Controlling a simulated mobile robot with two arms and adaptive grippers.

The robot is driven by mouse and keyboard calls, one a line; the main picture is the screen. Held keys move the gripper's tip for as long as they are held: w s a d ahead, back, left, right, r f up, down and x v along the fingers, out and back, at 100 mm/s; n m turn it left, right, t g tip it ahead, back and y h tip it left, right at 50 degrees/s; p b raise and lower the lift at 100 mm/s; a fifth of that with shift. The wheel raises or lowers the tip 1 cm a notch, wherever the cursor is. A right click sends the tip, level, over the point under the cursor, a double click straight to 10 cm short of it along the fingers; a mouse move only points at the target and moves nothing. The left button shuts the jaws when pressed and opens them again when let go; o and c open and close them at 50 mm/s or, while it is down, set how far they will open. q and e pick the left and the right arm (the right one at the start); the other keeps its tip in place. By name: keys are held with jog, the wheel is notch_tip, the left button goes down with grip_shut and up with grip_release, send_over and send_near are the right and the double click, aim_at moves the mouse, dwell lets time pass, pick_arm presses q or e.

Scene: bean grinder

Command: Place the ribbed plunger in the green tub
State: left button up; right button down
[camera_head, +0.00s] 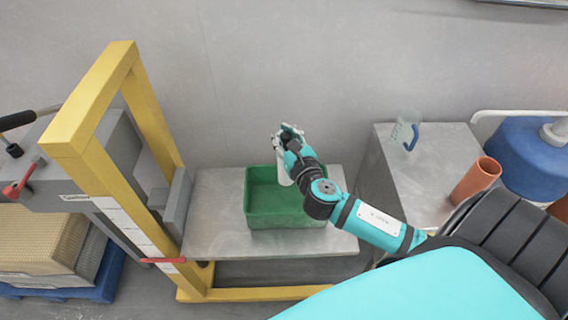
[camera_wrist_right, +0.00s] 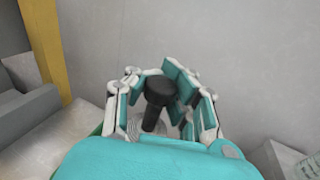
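The green tub (camera_head: 262,222) stands on a grey metal table. My right gripper (camera_head: 288,138) is above the tub's back edge, with my teal arm reaching over the tub's right side. In the right wrist view its fingers (camera_wrist_right: 155,100) close around the black handle of the ribbed plunger (camera_wrist_right: 158,90). A pale part of the plunger (camera_head: 284,178) hangs below the gripper over the tub in the head view. The hand hides much of the plunger. The visible tub floor looks empty. My left gripper is not in view.
A yellow frame (camera_head: 95,100) with grey machinery stands left of the table (camera_head: 215,215). On the right, a grey cabinet (camera_head: 425,175) bears a clear jug (camera_head: 403,128) with a blue handle and an orange-brown cylinder (camera_head: 476,180). A wall is close behind.

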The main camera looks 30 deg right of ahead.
jog(key=f+b, duration=0.1)
jog(key=f, duration=0.1)
jog(key=f+b, duration=0.2)
jog(key=d+f+b, duration=0.1)
jog(key=f, duration=0.1)
jog(key=shift+w+b, duration=0.3)
jog(key=shift+w, duration=0.1)
notch_tip(320, 180, down, 6)
jog(key=shift+r+b, duration=0.2)
jog(key=shift+b, duration=0.8)
jog(key=shift+f+b, duration=0.9)
jog(key=shift+f, duration=1.2)
jog(key=shift+f, duration=0.15)
jog(key=c, duration=1.3)
grip_release()
